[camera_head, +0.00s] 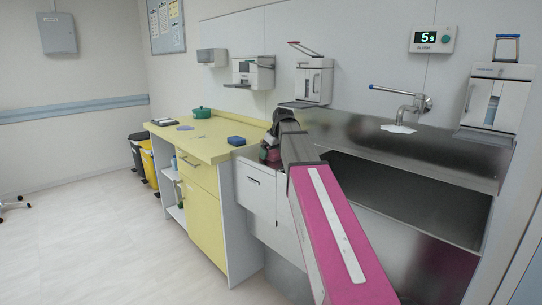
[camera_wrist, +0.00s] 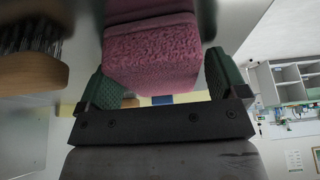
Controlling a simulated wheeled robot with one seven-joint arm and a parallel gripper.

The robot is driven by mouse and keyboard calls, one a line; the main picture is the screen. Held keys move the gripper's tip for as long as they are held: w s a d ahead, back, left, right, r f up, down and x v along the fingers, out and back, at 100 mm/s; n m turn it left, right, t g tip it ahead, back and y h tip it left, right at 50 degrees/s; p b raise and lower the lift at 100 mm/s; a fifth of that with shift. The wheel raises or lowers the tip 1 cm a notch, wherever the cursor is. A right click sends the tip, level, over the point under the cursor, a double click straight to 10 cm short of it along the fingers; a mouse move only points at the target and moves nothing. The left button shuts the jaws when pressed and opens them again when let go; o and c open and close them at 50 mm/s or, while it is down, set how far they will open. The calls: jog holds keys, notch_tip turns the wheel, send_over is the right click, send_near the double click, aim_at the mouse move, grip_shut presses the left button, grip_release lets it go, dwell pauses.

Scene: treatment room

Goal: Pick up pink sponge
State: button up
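The pink sponge (camera_wrist: 150,55) fills the upper middle of the wrist view, a rough-faced block on a metal surface. In the head view the sponge (camera_head: 271,155) shows small and partly covered beside the sink unit. My gripper (camera_wrist: 158,75) has its two green fingers spread, one on each side of the sponge's near end. The left finger looks very close to the sponge; a narrow gap shows at the right finger. Whether either touches it I cannot tell. In the head view my gripper (camera_head: 268,150) is mostly hidden by my arm.
A wooden brush (camera_wrist: 32,70) with dark bristles lies left of the sponge in the wrist view. The steel sink (camera_head: 400,195) is to the right. A yellow counter (camera_head: 205,148) on the left holds a blue block (camera_head: 236,141) and a green pot (camera_head: 201,113).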

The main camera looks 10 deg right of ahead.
jog(key=c, duration=0.8)
jog(key=shift+o, duration=0.2)
jog(key=shift+r, duration=0.4)
notch_tip(320, 180, up, 4)
jog(key=shift+w+f, duration=0.1)
jog(key=s+a+r, duration=0.3)
jog(key=a+r, duration=0.3)
jog(key=a, duration=0.5)
jog(key=shift+a+r, duration=0.2)
jog(key=shift+r, duration=0.15)
jog(key=shift+o, duration=0.6)
